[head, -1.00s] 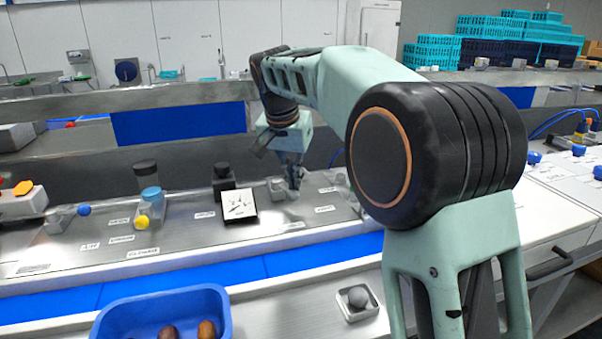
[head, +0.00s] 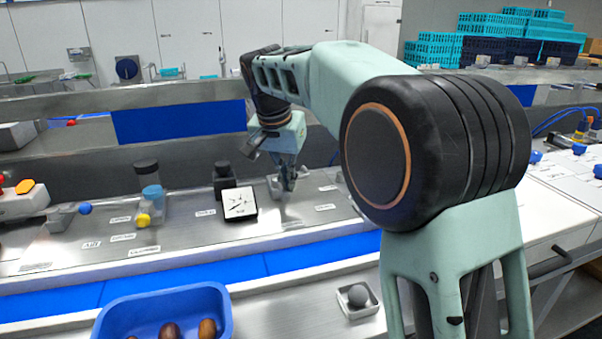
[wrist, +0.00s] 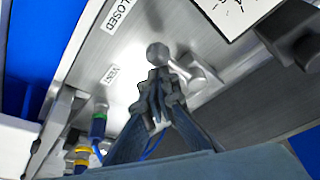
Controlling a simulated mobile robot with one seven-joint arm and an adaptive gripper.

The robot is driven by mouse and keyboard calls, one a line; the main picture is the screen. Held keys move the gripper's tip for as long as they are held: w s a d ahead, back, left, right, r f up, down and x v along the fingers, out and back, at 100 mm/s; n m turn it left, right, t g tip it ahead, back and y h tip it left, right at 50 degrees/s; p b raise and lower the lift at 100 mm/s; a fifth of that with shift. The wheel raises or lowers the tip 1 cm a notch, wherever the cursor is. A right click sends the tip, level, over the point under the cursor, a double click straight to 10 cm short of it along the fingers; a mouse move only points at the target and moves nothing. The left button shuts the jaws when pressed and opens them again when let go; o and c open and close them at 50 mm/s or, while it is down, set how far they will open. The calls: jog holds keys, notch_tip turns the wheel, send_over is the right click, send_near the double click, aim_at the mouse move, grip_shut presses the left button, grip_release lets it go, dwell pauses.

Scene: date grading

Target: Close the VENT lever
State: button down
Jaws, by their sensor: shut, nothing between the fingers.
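The VENT lever is a grey metal arm with a ball knob (wrist: 157,52) and a bracket (wrist: 197,73) on the steel panel. The wrist view shows a VENT label (wrist: 109,76) and a CLOSED label (wrist: 121,14) to the knob's left. My gripper (wrist: 156,82) is shut and empty, with its fingertips right by the knob. Whether they touch it cannot be told. In the head view my gripper (head: 288,186) points down at the panel, just right of the lever's grey bracket (head: 274,187); the knob is hard to make out there.
A white dial gauge (head: 239,204) stands left of my gripper. A blue tray (head: 105,322) with dates sits in front.

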jog(key=v, duration=1.2)
